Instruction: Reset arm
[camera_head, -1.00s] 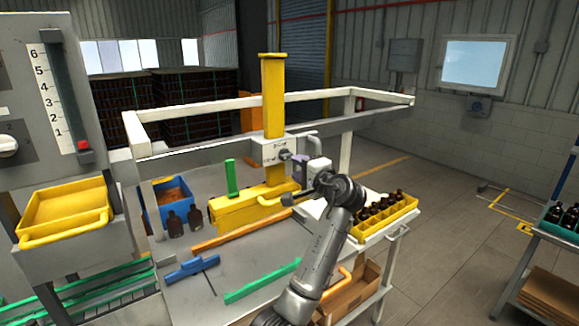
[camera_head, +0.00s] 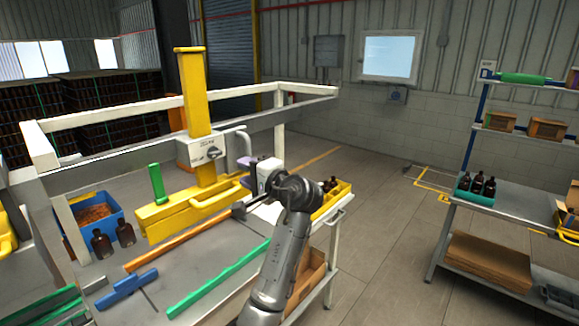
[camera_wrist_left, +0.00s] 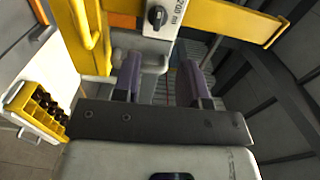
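My left arm rises from the bottom middle of the head view, its gripper (camera_head: 246,170) pointing left beside the yellow machine (camera_head: 190,92) with the grey dial box. In the left wrist view, my left gripper (camera_wrist_left: 160,78) has its two purple fingers spread apart, with nothing between them. The yellow machine and its dial also show there, just beyond the fingers. My right gripper is in neither view.
A white frame (camera_head: 110,115) surrounds the worktable (camera_head: 215,265). A blue bin (camera_head: 85,208) and amber bottles (camera_head: 102,243) stand at left. A yellow crate (camera_head: 340,192) of bottles is behind my arm. A shelf rack (camera_head: 510,222) stands at right, with open floor (camera_head: 390,250) between.

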